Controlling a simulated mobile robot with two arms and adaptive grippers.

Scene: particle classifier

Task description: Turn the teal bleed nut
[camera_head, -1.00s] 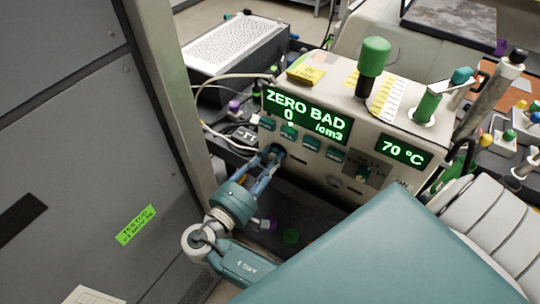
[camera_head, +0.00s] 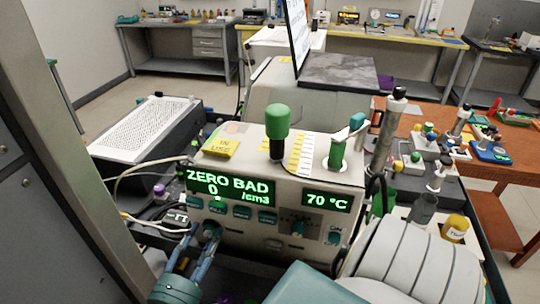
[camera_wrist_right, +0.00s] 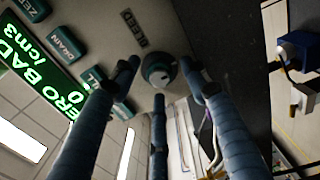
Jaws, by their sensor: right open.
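The teal bleed nut (camera_wrist_right: 158,70) is a small round knob on the pale front panel of the instrument, beside a dark label that seems to read BLEED. My right gripper (camera_wrist_right: 159,86) is open, its blue fingers spread around the nut with gaps visible; I cannot tell whether the tips touch it. In the head view my right gripper (camera_head: 202,248) is at the panel's lower left, below the green display (camera_head: 230,189) reading ZERO BAD 0 /cm3. The nut is mostly hidden by the fingers there. My left gripper is not in view.
Teal buttons (camera_head: 241,212) sit just above, close to the fingers. A second display (camera_head: 327,199) reads 70 °C. A green-capped post (camera_head: 277,122) stands on top of the instrument. Cables (camera_head: 140,178) and a perforated box (camera_head: 150,128) lie to the left.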

